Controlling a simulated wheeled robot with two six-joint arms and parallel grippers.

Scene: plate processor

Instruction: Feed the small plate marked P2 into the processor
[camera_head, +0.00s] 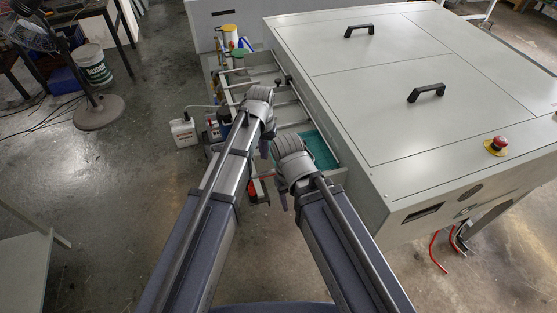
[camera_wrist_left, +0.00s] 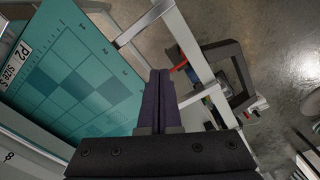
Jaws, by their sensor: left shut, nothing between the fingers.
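The teal plate marked P2, size S (camera_wrist_left: 75,75), lies on the left of the left wrist view with its label near its left edge. Part of it shows in the head view (camera_head: 320,150) against the processor's side. My left gripper (camera_wrist_left: 158,75) is shut and empty, its fingertips just right of the plate's edge; it also shows in the head view (camera_head: 265,147). The processor (camera_head: 375,95) is the large grey box on the right. My right gripper (camera_head: 283,198) hangs below its wrist, and its fingers are too unclear to read.
A rail frame (camera_head: 290,103) runs along the processor's left side. Bottles (camera_head: 229,37) stand at its far end, and a white canister (camera_head: 184,131) stands on the floor left of it. A red stop button (camera_head: 496,145) sits on the processor's top.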

